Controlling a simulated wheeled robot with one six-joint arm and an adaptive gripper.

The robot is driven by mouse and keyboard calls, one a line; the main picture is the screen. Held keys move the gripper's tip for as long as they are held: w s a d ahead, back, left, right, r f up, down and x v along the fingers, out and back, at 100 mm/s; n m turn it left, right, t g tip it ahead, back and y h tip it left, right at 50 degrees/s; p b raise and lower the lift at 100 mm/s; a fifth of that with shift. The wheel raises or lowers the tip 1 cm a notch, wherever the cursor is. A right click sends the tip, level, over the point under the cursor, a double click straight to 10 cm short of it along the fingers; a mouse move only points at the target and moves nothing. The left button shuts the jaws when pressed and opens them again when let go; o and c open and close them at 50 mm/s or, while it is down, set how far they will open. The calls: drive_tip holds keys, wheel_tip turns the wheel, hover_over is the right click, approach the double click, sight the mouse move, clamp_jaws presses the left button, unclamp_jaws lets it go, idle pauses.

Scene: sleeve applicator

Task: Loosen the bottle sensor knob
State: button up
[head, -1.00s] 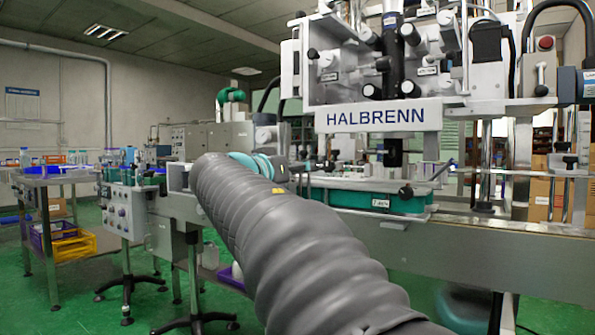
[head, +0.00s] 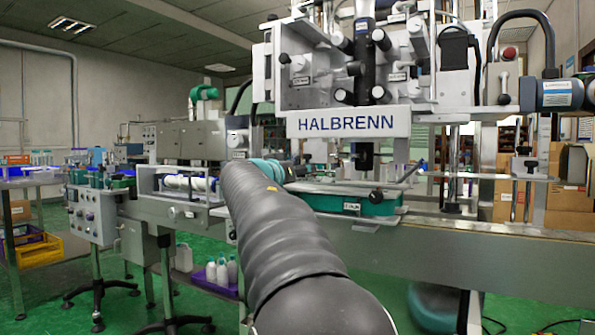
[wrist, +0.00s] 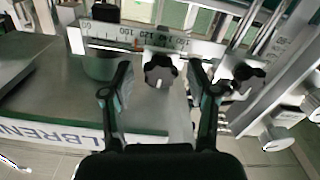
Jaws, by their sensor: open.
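In the wrist view a black lobed knob (wrist: 160,71) sits just below a white graduated scale (wrist: 140,41), between my two fingertips as seen in the picture. No label shows whether it is the bottle sensor knob. My gripper (wrist: 160,79) is open and empty, its fingers on either side of the knob. I cannot tell how far the fingertips are from it. A second black knob (wrist: 248,76) sits to the right, beyond the right finger.
The HALBRENN machine (head: 347,124) stands over a conveyor (head: 480,246) running right. A teal-sided guide (head: 350,203) lies beside my wrist. In the wrist view, silver rods and white knobs (wrist: 274,139) crowd the right.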

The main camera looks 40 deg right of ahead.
clamp_jaws()
drive_tip(key=shift+n, duration=0.4)
drive_tip(key=shift+f+n+p, duration=0.1)
drive_tip(key=shift+n+p, duration=3.9)
drive_tip(key=shift+n, duration=9.5)
